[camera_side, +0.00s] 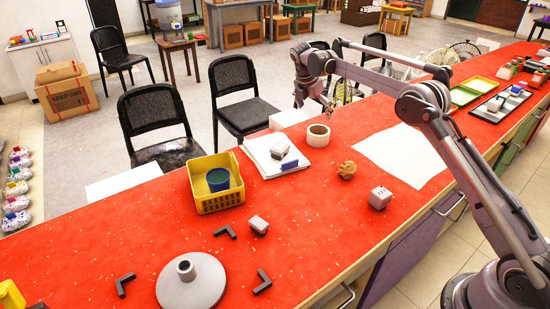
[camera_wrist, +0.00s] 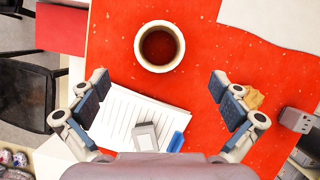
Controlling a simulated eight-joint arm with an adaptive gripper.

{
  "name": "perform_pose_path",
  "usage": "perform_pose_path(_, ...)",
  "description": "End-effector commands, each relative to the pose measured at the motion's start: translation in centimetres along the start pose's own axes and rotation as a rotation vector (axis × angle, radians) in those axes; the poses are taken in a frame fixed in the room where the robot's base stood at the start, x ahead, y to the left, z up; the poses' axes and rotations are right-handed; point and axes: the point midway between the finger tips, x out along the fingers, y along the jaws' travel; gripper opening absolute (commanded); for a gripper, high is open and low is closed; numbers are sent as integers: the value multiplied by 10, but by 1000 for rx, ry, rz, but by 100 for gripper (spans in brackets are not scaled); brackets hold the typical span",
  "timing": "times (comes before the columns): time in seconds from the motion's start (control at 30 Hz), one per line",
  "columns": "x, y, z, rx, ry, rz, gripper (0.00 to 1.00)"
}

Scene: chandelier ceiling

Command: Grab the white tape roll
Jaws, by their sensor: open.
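The white tape roll (camera_side: 318,135) lies flat on the red tabletop, beside the far right corner of the notepad. In the wrist view the tape roll (camera_wrist: 159,46) is at the upper middle, with red showing through its hole. My gripper (camera_side: 314,98) is above the table, near the tape roll in the side view. In the wrist view my gripper (camera_wrist: 160,90) is open and empty, its fingers wide apart. The tape roll lies ahead of the fingertips, roughly centred between them, and nothing touches it.
A notepad (camera_wrist: 112,118) bears a grey block (camera_wrist: 145,136) and a blue block (camera_wrist: 176,142). A crumpled brown lump (camera_side: 346,170) and a whitish cube (camera_side: 380,198) lie to the right. A yellow basket (camera_side: 222,203) stands left. White paper (camera_side: 412,148) covers the table right of the roll.

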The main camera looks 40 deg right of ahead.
Motion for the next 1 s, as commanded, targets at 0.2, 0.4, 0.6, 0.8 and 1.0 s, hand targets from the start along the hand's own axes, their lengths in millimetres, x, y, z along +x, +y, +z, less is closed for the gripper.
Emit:
perform_pose_path(0.2, 32, 0, 0, 2, 0, 0, 100)
perform_pose_path(0.4, 51, 0, 0, 1, 0, 1, 100)
perform_pose_path(0.6, 61, 0, 0, 2, 0, 1, 100)
perform_pose_path(0.8, 88, 0, -1, 3, 1, 1, 100)
perform_pose_path(1.0, 105, 0, -2, 2, 1, 1, 100)
